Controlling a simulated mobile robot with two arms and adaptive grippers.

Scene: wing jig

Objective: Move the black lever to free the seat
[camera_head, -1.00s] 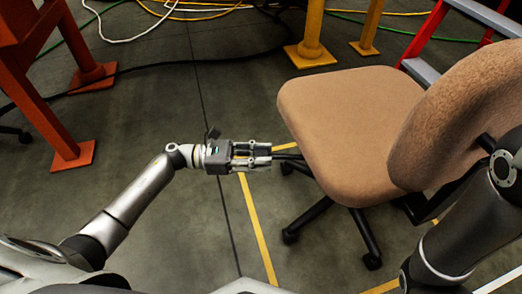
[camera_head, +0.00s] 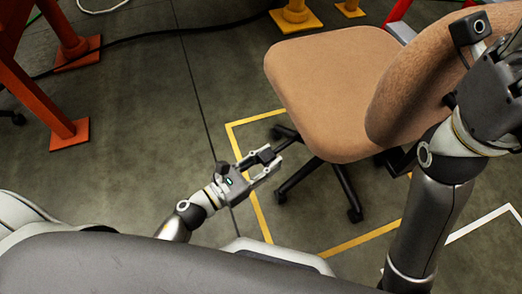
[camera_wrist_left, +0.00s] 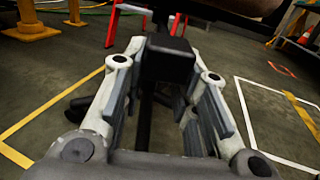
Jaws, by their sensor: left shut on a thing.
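The tan office chair shows in the head view, its seat (camera_head: 330,85) in the upper middle and its backrest (camera_head: 405,95) to the right. The black lever (camera_wrist_left: 170,58) sticks out from under the seat toward me; it also shows in the head view (camera_head: 267,154). My left gripper (camera_head: 268,168) is shut on the lever's block-shaped end, left of and below the seat. In the left wrist view the fingers (camera_wrist_left: 168,80) stand on either side of it. My right gripper (camera_head: 500,85) is at the backrest's right side; its fingertips are not clear.
The chair's black legs (camera_head: 345,190) spread below the seat. Yellow tape (camera_head: 250,190) marks the floor around it. An orange stand (camera_head: 50,90) is at the left, yellow posts (camera_head: 295,15) at the back.

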